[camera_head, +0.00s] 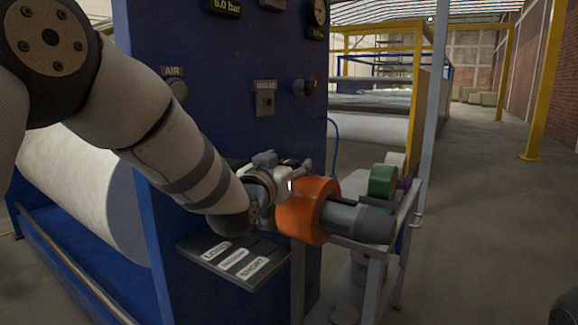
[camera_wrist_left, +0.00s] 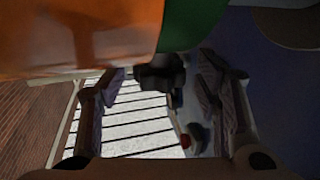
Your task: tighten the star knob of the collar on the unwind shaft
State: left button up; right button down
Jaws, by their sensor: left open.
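An orange roll or ring (camera_head: 303,212) sits around the grey unwind shaft (camera_head: 358,221), which sticks out to the right. My left gripper (camera_head: 291,174) is at the shaft, behind and left of the orange ring, and partly hidden there. In the left wrist view its two fingers stand apart, open. A dark star knob (camera_wrist_left: 160,74) lies between the fingertips, with no clear contact. Above it are the orange surface (camera_wrist_left: 80,35) and a green band (camera_wrist_left: 192,22) beside it. The green band may be the collar; I cannot tell. The right gripper is not seen.
A blue machine panel (camera_head: 235,75) with gauges and switches stands behind the arm. A labelled plate (camera_head: 231,261) juts out below the wrist. A grey cart (camera_head: 378,262) with a green roll (camera_head: 382,181) stands at right.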

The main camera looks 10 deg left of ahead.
pick_arm(q)
jog(key=shift+w+f, duration=0.3)
jog(key=shift+w, duration=0.1)
jog(key=shift+w+r, duration=0.15)
jog(key=c, duration=1.2)
jog(key=shift+o, duration=0.3)
